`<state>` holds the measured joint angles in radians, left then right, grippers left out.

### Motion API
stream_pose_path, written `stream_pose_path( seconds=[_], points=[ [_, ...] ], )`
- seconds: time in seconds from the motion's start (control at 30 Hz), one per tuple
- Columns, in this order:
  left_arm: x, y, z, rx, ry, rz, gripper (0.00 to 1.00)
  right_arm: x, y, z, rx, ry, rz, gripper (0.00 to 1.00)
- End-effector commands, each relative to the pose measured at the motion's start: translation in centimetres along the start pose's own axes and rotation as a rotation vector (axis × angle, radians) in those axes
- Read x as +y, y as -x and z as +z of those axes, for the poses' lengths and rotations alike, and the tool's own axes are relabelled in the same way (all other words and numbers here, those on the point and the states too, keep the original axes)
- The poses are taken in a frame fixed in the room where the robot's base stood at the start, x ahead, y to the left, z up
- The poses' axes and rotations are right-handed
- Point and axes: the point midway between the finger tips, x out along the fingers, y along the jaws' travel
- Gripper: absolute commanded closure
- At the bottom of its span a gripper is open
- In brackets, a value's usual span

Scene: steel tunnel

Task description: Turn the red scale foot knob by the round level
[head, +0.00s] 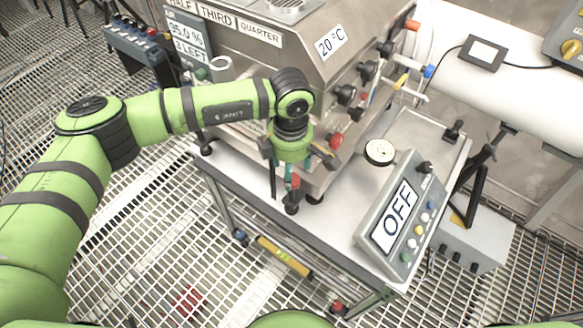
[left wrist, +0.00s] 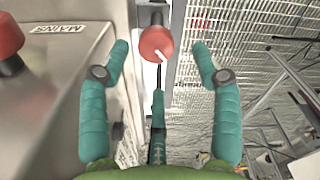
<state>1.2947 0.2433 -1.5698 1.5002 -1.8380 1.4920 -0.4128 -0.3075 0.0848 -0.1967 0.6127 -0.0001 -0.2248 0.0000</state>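My left gripper (head: 290,180) points down at the front corner of the steel machine. In the left wrist view its teal fingers (left wrist: 160,85) are spread wide. A red knob (left wrist: 156,44) with a white mark shows beyond and between the fingertips, apparently untouched. In the head view a bit of red (head: 295,180) shows among the fingers, mostly hidden. A round white-faced disc (head: 379,152), perhaps the round level, lies on the scale's pale top, right of the gripper. I cannot tell whether this red knob is the scale foot knob. My right gripper is not in view.
Another red knob (head: 336,140) is on the machine, close to the gripper; it shows beside MAINS in the wrist view (left wrist: 8,38). A display box (head: 397,213) reads OFF. A yellow level (head: 285,257) and red knob (head: 337,307) are lower down. Grating surrounds the table.

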Motion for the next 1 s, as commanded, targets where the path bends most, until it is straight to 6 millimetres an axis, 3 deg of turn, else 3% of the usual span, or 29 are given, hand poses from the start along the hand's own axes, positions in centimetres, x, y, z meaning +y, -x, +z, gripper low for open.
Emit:
stream_pose_path(
  seconds=[0.07,0.17,0.4,0.57,0.6,0.73,1.0],
  points=[
    [-0.1,-0.9,0.1,0.000,0.000,-0.004,0.36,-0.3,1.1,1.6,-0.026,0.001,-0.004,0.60],
    [-0.1,-2.3,0.1,-0.002,0.000,-0.003,0.36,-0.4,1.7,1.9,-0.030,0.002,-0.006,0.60],
    [-0.1,-3.8,0.2,-0.004,-0.004,0.000,0.36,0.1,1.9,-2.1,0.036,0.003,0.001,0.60],
    [-0.1,-3.8,0.2,-0.005,-0.004,-0.001,0.36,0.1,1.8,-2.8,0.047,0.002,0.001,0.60],
    [-0.1,-3.8,0.2,-0.005,-0.004,-0.001,0.40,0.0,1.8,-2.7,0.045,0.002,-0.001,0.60],
    [-0.1,-3.8,0.2,-0.005,-0.004,-0.001,0.91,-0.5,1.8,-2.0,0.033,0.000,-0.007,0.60],
    [-0.1,-4.2,0.2,-0.004,0.040,-0.002,0.91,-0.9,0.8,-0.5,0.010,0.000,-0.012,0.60]
  ],
)
